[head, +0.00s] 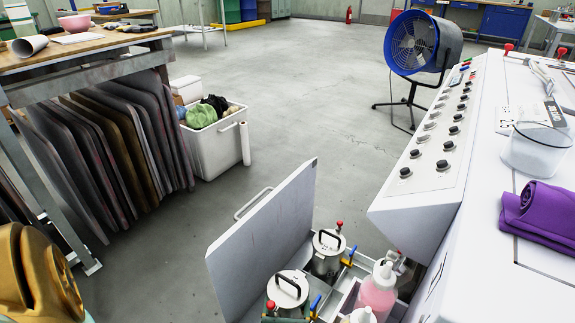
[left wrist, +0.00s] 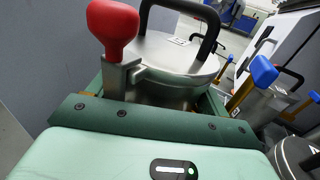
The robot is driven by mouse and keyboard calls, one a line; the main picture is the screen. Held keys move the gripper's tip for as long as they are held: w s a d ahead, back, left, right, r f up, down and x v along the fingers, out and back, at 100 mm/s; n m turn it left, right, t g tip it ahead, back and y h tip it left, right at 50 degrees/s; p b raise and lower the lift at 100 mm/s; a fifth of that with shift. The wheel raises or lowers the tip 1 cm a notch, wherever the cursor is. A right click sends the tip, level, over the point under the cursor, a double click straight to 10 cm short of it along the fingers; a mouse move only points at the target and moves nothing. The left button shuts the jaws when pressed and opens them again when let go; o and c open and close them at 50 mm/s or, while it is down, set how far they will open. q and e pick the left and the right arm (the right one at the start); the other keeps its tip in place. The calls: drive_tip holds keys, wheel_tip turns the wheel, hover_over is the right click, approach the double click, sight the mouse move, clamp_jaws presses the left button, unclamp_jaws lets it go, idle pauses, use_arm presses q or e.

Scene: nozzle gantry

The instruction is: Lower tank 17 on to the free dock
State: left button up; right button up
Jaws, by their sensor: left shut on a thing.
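A silver tank (head: 287,291) with a round lid, black handle and red knob is at the bottom of the head view. It fills the top of the left wrist view (left wrist: 165,70). Its number is not readable. My left gripper (head: 285,316), dark green, is shut on this tank; in the left wrist view its bar and side fingers (left wrist: 165,98) are around it. A second silver tank (head: 326,252) with a black handle stands just beyond, in the open bay. The free dock cannot be made out; the held tank's underside is hidden. My right gripper is out of view.
An open grey door panel (head: 262,240) rises left of the tanks. Blue levers (left wrist: 264,72) and a pink bottle (head: 376,292) crowd the right. The white console (head: 437,130) overhangs beyond. Open floor lies behind the panel.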

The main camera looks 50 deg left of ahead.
use_arm(q)
drive_tip(key=shift+w+r, duration=0.1)
drive_tip(key=shift+w, duration=0.05)
drive_tip(key=shift+f, duration=1.1)
drive_tip(key=shift+f, duration=0.9)
drive_tip(key=shift+f, duration=0.4)
idle(0.4)
